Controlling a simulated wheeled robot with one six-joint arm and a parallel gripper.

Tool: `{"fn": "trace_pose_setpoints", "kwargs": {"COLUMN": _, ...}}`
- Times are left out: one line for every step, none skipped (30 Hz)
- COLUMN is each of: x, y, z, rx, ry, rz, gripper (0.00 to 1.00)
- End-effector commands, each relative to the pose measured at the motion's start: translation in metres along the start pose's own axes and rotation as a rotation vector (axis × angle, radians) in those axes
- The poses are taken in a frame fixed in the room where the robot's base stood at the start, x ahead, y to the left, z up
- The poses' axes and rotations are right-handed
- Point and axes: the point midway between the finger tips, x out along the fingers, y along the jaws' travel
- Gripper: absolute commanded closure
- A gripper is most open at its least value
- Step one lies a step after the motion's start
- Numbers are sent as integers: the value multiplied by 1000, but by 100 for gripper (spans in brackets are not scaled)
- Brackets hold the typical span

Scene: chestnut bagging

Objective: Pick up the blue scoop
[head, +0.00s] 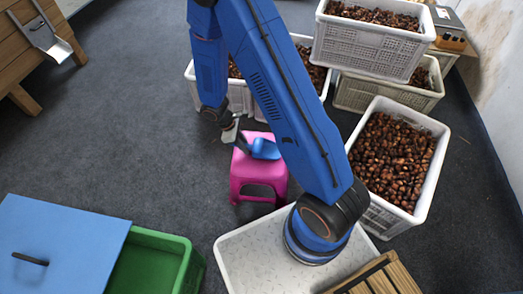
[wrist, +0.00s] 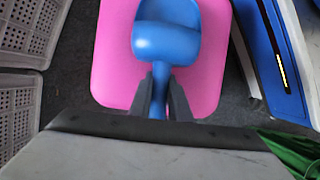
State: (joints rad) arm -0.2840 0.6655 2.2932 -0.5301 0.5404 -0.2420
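The blue scoop (wrist: 166,42) is at the pink stool (wrist: 118,60), its bowl pointing away from my gripper in the wrist view. In the head view, the scoop (head: 265,149) shows at the top of the stool (head: 258,184), left of my arm. My gripper (wrist: 161,92) has one dark finger on each side of the scoop's handle. The fingers look closed against the handle, with no clear gap. It also shows in the head view (head: 237,138), small and partly unclear. I cannot tell whether the scoop touches the stool top.
White crates of chestnuts (head: 437,185) stand right and behind the stool. A white speckled tray (head: 250,262) is in front, beside a wooden slatted piece (head: 385,278). A green bin (head: 165,262) with a blue lid (head: 60,245) is front left.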

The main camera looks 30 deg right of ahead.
Motion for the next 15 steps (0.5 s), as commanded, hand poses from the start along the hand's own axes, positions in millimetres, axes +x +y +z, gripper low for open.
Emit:
{"fn": "trace_pose_setpoints", "kwargs": {"x": 0, "y": 0, "z": 0, "rx": 0, "ry": 0, "rz": 0, "gripper": 100}}
{"fn": "trace_pose_setpoints", "kwargs": {"x": 0, "y": 0, "z": 0, "rx": 0, "ry": 0, "rz": 0, "gripper": 100}}
{"fn": "trace_pose_setpoints", "kwargs": {"x": 0, "y": 0, "z": 0, "rx": 0, "ry": 0, "rz": 0, "gripper": 100}}
{"fn": "trace_pose_setpoints", "kwargs": {"x": 0, "y": 0, "z": 0, "rx": 0, "ry": 0, "rz": 0, "gripper": 100}}
{"fn": "trace_pose_setpoints", "kwargs": {"x": 0, "y": 0, "z": 0, "rx": 0, "ry": 0, "rz": 0, "gripper": 100}}
{"fn": "trace_pose_setpoints", "kwargs": {"x": 0, "y": 0, "z": 0, "rx": 0, "ry": 0, "rz": 0, "gripper": 100}}
{"fn": "trace_pose_setpoints", "kwargs": {"x": 0, "y": 0, "z": 0, "rx": 0, "ry": 0, "rz": 0, "gripper": 100}}
{"fn": "trace_pose_setpoints", "kwargs": {"x": 0, "y": 0, "z": 0, "rx": 0, "ry": 0, "rz": 0, "gripper": 100}}
{"fn": "trace_pose_setpoints", "kwargs": {"x": -1, "y": 0, "z": 0, "rx": 0, "ry": 0, "rz": 0, "gripper": 100}}
{"fn": "trace_pose_setpoints", "kwargs": {"x": -2, "y": 0, "z": 1, "rx": 0, "ry": 0, "rz": 0, "gripper": 100}}
{"fn": "trace_pose_setpoints", "kwargs": {"x": -3, "y": 0, "z": 1, "rx": 0, "ry": 0, "rz": 0, "gripper": 100}}
{"fn": "trace_pose_setpoints", "kwargs": {"x": -5, "y": 0, "z": 2, "rx": 1, "ry": 1, "rz": 1, "gripper": 100}}
{"fn": "trace_pose_setpoints", "kwargs": {"x": -8, "y": 0, "z": 3, "rx": 1, "ry": 1, "rz": 1, "gripper": 100}}
{"fn": "trace_pose_setpoints", "kwargs": {"x": -10, "y": 0, "z": 4, "rx": 1, "ry": 2, "rz": 2, "gripper": 100}}
{"fn": "trace_pose_setpoints", "kwargs": {"x": -15, "y": 1, "z": 5, "rx": 1, "ry": 3, "rz": 2, "gripper": 100}}
